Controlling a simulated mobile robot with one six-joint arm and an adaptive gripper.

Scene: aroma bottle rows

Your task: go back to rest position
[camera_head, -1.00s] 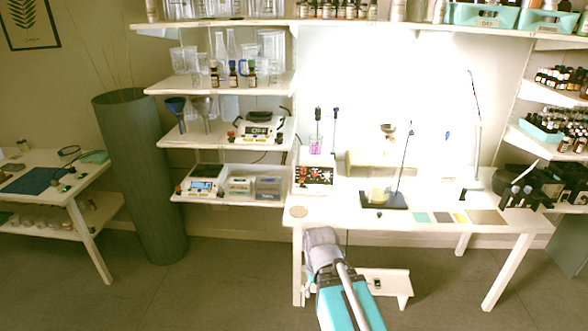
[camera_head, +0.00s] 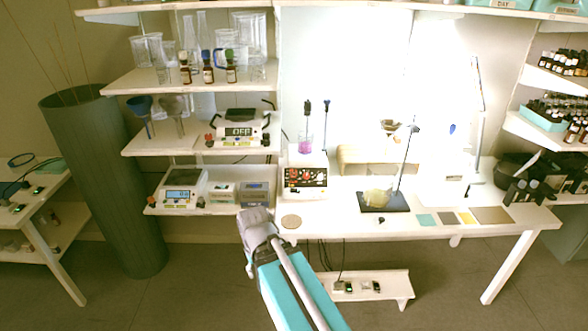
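My arm reaches up from the bottom of the view. Its teal link (camera_head: 298,290) ends in a grey joint (camera_head: 256,228) in front of the gap between the left shelves and the bench. My gripper's fingers do not show, so what they hold cannot be seen. Three small brown bottles stand in a row on the upper left shelf: a left one (camera_head: 186,74), a middle one (camera_head: 208,73) and a right one (camera_head: 231,73). They are well above and behind the arm.
The white bench (camera_head: 330,226) carries a stirrer (camera_head: 305,181) with a pink flask and a dark stand base (camera_head: 384,202). A low white stool (camera_head: 390,288) stands under it. A tall green vase (camera_head: 105,190) is at left. Floor between vase and bench is partly open.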

